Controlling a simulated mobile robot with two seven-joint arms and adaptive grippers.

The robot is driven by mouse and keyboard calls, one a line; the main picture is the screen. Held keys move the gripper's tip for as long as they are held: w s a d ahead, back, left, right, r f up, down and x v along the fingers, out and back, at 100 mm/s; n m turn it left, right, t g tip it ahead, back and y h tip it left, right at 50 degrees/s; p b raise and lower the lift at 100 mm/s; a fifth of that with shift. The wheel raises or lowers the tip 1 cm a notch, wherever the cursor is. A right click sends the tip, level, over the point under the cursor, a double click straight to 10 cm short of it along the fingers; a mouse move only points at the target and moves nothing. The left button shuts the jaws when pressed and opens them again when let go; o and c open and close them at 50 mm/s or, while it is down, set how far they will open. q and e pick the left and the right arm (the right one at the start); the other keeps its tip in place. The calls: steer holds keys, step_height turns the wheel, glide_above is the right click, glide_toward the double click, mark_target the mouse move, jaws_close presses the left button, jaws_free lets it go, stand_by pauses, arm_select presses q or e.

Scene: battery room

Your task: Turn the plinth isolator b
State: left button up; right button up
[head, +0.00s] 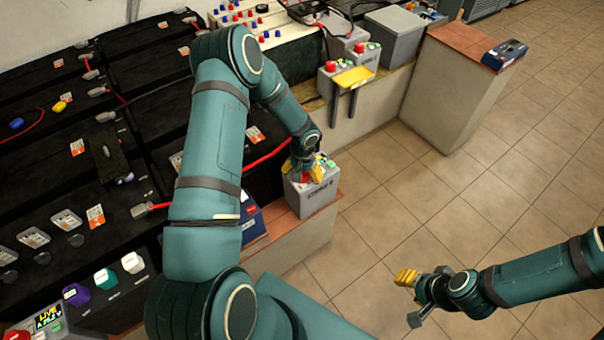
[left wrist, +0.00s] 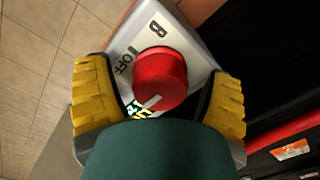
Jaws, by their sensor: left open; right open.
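The plinth isolator b is a grey box (head: 312,198) on the tiled top of a low plinth in the middle of the head view. In the left wrist view its grey face (left wrist: 183,35) carries a B, OFF and I marks, and a round red knob (left wrist: 160,72) with a pale pointer line toward the lower left. My left gripper (head: 308,166) is over the box. In the left wrist view its yellow-padded fingers stand open on either side of the knob, with visible gaps. My right gripper (head: 412,298) is open and empty above the floor at lower right.
Black battery units (head: 60,150) fill the left. A dark box (head: 504,54) lies on the far plinth. The tiled floor (head: 470,160) on the right is clear.

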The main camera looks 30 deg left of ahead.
arm_select(q)
steer(key=c, duration=1.2)
steer(key=shift+m, duration=0.3)
steer(key=m+b, duration=0.1)
steer(key=m, duration=0.2)
steer(key=shift+m, duration=0.4)
steer(key=m, duration=0.4)
steer(key=shift+s+m, duration=0.1)
steer(key=shift+m, duration=0.2)
steer(key=m, duration=0.4)
steer(key=shift+p, duration=0.3)
steer(key=m, duration=0.4)
steer(key=shift+a+m+p, duration=0.1)
steer(key=shift+m+p, duration=0.2)
steer(key=shift+p, duration=0.05)
steer(key=shift+m, duration=0.3)
